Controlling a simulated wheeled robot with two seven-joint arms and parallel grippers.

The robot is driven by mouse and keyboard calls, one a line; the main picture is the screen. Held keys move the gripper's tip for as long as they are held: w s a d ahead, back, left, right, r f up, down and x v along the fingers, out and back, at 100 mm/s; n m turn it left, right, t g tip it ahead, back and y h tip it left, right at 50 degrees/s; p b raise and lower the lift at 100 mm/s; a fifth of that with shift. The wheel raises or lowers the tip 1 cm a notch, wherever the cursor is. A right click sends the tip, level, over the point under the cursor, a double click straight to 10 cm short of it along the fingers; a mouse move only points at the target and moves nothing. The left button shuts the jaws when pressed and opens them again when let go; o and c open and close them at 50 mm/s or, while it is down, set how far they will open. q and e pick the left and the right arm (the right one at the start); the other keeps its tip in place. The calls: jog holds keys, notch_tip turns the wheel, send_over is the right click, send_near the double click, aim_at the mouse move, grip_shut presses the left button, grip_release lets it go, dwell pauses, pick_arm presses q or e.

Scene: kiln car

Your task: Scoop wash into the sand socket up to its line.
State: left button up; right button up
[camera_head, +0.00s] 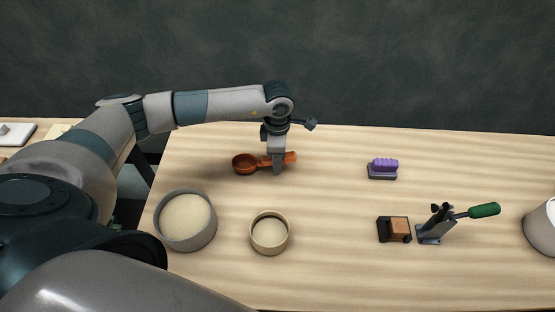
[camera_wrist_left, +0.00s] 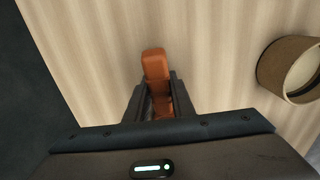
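An orange-brown scoop (camera_head: 245,163) is at the back left of the table, its round bowl to the left and its handle to the right. My left gripper (camera_head: 278,167) points down with its fingers around the handle. In the left wrist view the handle (camera_wrist_left: 156,66) sits between the two fingers (camera_wrist_left: 160,97), which look closed on it. Whether the scoop touches the table is unclear. A grey tub (camera_head: 161,232) of pale wash stands at the front left. A smaller tan round pot (camera_head: 255,245), seemingly the sand socket, holds pale material to its right; I cannot make out its line.
A purple ribbed item on a grey base (camera_head: 383,168) lies at the back right. A black holder with a brown block (camera_head: 394,229) and a grey clamp with a green handle (camera_head: 437,225) stand front right. A white vessel (camera_head: 542,228) is at the right edge. The middle table is clear.

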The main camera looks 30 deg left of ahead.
pick_arm(q)
grip_shut()
jog(key=shift+r, duration=0.2)
jog(key=shift+r+p, duration=0.65)
jog(key=shift+r, duration=0.5)
jog(key=shift+r+p, duration=0.8)
jog(key=shift+r, duration=1.35)
